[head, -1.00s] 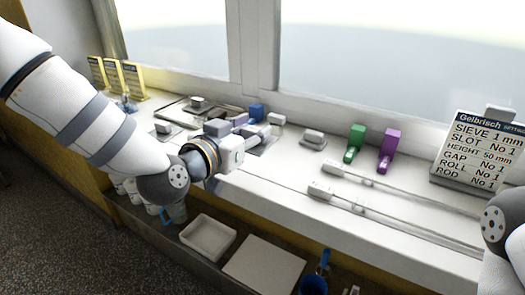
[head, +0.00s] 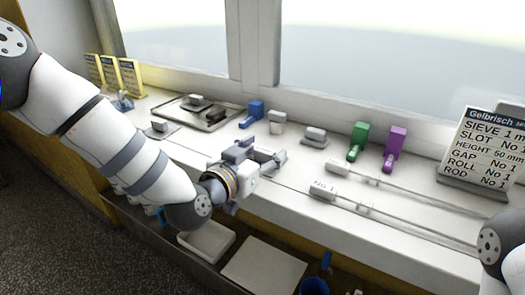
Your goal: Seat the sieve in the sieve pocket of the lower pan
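My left gripper (head: 256,158) is low over the middle of the white sill, pointing right. A light grey piece with a dark edge (head: 277,160) shows at its fingertips. I cannot tell whether that piece is held, or whether it is the sieve or part of the lower pan. The wrist and fingers hide most of this spot, so I cannot make out the sieve pocket or how far open the fingers are. A shallow tray (head: 172,109) with dark and grey pieces in it lies behind, to the left. My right gripper is out of view.
Blue (head: 252,114), green (head: 357,141) and purple (head: 394,149) handled tools, a pale cup (head: 277,122) and a grey block (head: 315,136) stand along the back. Long rods (head: 420,189) lie right of the gripper. A recipe sign (head: 480,150) stands at right. White bins (head: 206,240) sit below.

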